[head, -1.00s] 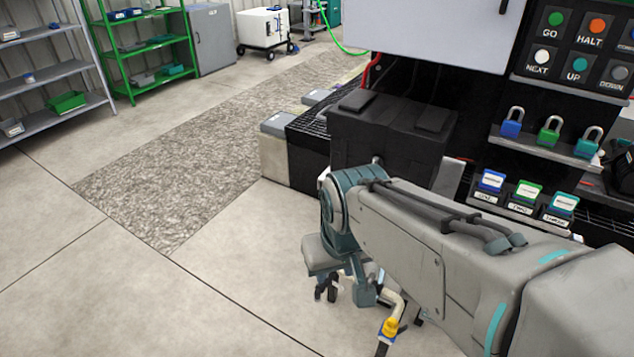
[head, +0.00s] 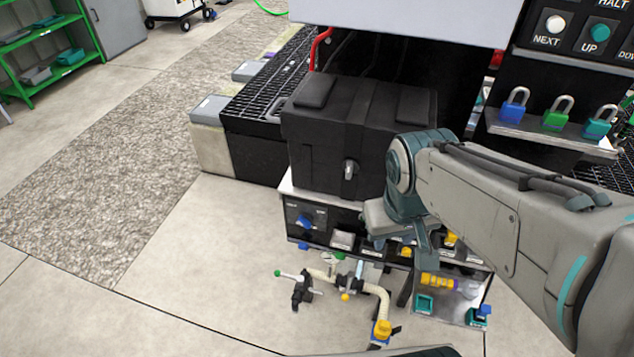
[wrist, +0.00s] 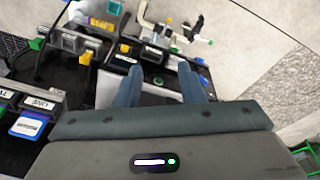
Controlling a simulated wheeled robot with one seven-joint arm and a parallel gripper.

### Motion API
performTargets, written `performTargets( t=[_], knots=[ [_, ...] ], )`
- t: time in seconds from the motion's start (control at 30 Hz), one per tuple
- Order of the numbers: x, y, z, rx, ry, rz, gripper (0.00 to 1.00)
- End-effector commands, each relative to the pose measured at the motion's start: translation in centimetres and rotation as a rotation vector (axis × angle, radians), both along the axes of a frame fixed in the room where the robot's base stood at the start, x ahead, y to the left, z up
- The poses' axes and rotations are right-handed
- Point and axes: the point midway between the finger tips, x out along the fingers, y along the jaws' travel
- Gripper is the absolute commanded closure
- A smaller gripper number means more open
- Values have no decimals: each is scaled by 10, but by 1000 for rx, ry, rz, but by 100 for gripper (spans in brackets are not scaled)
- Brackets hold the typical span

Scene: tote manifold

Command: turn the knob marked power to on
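A blue knob (head: 305,221) sits at the left of a black control panel (head: 331,212) in the head view; markings beside it are too small to read. I cannot confirm which knob is marked power or read its setting. My gripper (wrist: 160,84) is open and empty in the wrist view, its two fingers apart above the panel area. In the head view my gripper is right of the blue knob, apart from it, and partly covers the panel's right side. I cannot pick out the blue knob in the wrist view.
A black box (head: 330,140) with a grey latch stands above the panel. White piping (head: 379,298) with valves lies in front, beside a yellow cylinder (head: 440,282). The floor (head: 160,285) at left is clear.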

Motion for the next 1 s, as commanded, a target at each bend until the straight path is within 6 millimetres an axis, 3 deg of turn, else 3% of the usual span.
performTargets(
  t=[0.03,0.2,0.37,0.53,0.67,0.8,0.97,1.0],
  knots=[
    [0,2,-25,-47,53,86,65],
    [4,-6,-92,-300,268,485,65],
    [21,-10,-145,-586,476,900,65],
    [53,4,-191,-931,685,1332,65],
    [81,35,-222,-1233,834,1634,65],
    [107,86,-254,-1601,984,1906,65],
    [119,150,-285,-1995,1113,2088,65],
    [119,163,-290,2036,-1116,-2071,65]
  ],
)
